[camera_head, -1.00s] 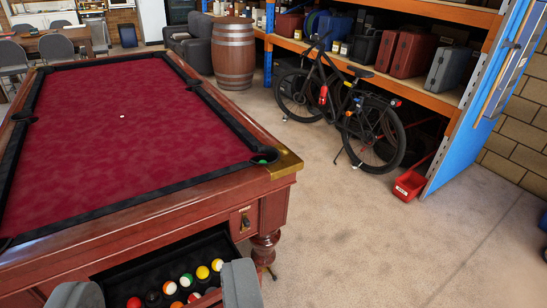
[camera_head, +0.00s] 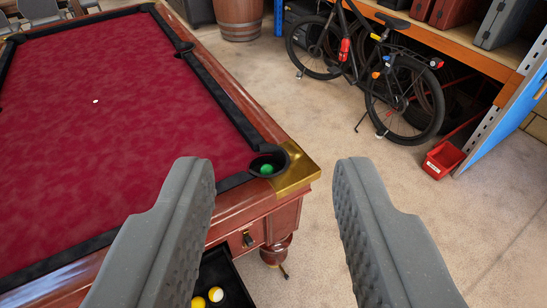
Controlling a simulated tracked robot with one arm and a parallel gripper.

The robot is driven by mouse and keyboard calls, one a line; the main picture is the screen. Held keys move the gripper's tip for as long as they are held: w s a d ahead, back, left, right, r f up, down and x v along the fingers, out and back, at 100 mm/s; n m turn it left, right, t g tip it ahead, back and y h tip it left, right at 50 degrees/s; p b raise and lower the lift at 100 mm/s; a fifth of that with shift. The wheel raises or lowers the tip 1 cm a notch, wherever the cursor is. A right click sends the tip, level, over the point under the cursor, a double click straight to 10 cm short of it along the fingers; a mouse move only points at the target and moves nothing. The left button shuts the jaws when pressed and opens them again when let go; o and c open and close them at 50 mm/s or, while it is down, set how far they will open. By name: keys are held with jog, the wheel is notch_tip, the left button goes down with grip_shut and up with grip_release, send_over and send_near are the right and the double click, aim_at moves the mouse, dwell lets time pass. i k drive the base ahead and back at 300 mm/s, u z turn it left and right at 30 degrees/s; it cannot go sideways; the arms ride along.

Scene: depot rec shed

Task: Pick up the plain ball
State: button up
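A green ball (camera_head: 267,169) sits in the black corner pocket of the pool table, by the brass corner (camera_head: 297,172); I see no stripe on it. I cannot tell for sure which ball is meant by the plain one. My gripper (camera_head: 272,172) is open and empty, its grey fingers wide apart, with the green ball in line between the fingertips beyond them.
The red-clothed pool table (camera_head: 110,140) has a small white spot or object (camera_head: 95,101) on it. A bicycle (camera_head: 370,75), a red bin (camera_head: 442,159), orange shelving (camera_head: 450,45) and a barrel (camera_head: 238,18) stand behind.

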aim_at(267, 169)
jog(key=u, duration=0.1)
jog(key=k, duration=0.6)
jog(key=z, duration=0.45)
jog(key=i, duration=2)
jog(key=u, duration=0.25)
